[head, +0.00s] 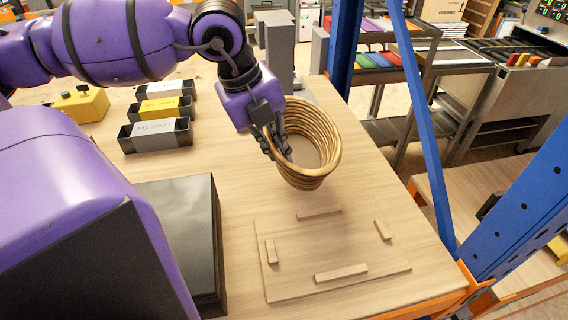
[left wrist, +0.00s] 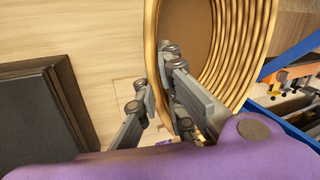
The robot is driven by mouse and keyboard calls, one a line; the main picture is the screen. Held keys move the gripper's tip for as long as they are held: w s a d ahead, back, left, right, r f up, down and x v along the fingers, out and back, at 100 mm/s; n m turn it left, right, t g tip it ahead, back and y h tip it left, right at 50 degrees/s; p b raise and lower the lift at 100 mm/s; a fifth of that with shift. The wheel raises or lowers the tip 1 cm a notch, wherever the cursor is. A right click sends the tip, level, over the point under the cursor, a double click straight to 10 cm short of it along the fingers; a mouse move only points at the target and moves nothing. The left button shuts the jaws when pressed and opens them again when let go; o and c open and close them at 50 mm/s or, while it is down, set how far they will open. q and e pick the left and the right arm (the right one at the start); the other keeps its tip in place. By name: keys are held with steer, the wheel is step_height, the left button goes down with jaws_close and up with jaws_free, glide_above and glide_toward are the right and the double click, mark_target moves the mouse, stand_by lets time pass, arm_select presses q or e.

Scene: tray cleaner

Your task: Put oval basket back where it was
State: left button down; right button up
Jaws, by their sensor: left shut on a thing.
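The oval basket (head: 318,165) is a golden ribbed wicker basket, tilted in the head view with its open top showing. My left gripper (head: 281,150) is shut on its near left rim and wall. The basket appears held above the table, beyond a square wooden board (head: 345,250) with raised wooden strips along its sides. In the left wrist view the basket (left wrist: 235,60) fills the upper middle, and the gripper fingers (left wrist: 165,100) are at its rim. My right gripper is not in view.
A black box (head: 185,215) stands left of the board. Labelled bins (head: 155,135) and a yellow button box (head: 82,104) sit at the back left. A grey block (head: 281,55) stands behind the basket. Blue rack posts (head: 425,120) rise at the right table edge.

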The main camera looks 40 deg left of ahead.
mark_target(277, 162)
arm_select(q)
steer(key=w+f, duration=0.1)
steer(key=w+a+f, duration=0.1)
steer(key=f, duration=0.1)
steer(key=f+b, duration=0.1)
steer(key=shift+w+a+f, duration=0.15)
steer(key=shift+w+a, duration=0.15)
steer(key=shift+w, duration=0.1)
steer(key=shift+w+f, duration=0.15)
steer(key=f, duration=0.1)
steer(key=f+b, duration=0.1)
steer(key=f, duration=0.1)
steer(key=shift+w+a+f, duration=0.15)
steer(key=shift+a+f, duration=0.05)
steer(key=shift+f, duration=0.1)
steer(key=c, duration=2.3)
jaws_free()
steer(key=shift+f, duration=0.15)
steer(key=o, duration=0.4)
steer(key=shift+o, duration=0.2)
